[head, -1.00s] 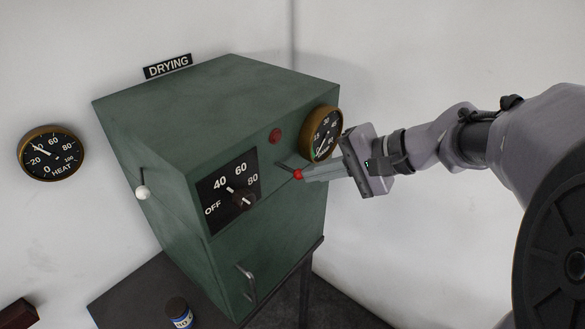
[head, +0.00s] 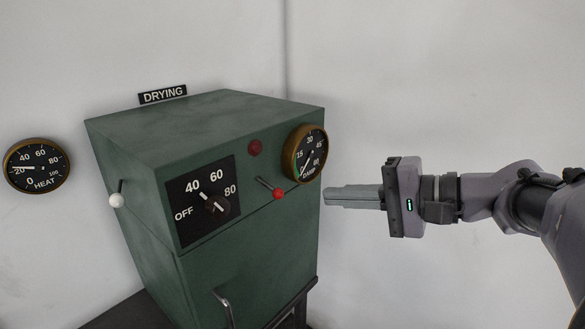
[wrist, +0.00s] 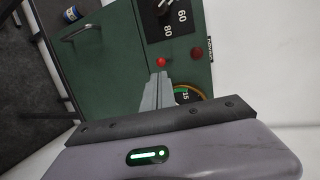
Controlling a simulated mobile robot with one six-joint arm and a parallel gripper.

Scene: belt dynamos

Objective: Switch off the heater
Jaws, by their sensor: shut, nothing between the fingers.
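The heater is a green drying cabinet (head: 150,140) under a DRYING sign. Its front has a black dial plate marked OFF, 40, 60, 80, with a dark knob (head: 216,203) whose white pointer is toward 40. A red-balled lever (head: 279,194) sticks out to the right of the dial, its ball low. A white-balled lever (head: 117,200) hangs on the left side. My gripper (head: 326,196) is shut and empty, to the right of the cabinet and apart from the red ball in the head view. In the wrist view the fingers (wrist: 159,80) lie just below the red ball (wrist: 162,60).
A dull red lamp (head: 255,147) and a round gauge (head: 304,154) with a green sector sit at the front's upper right. A HEAT gauge (head: 37,166) hangs on the wall, its needle near 20.

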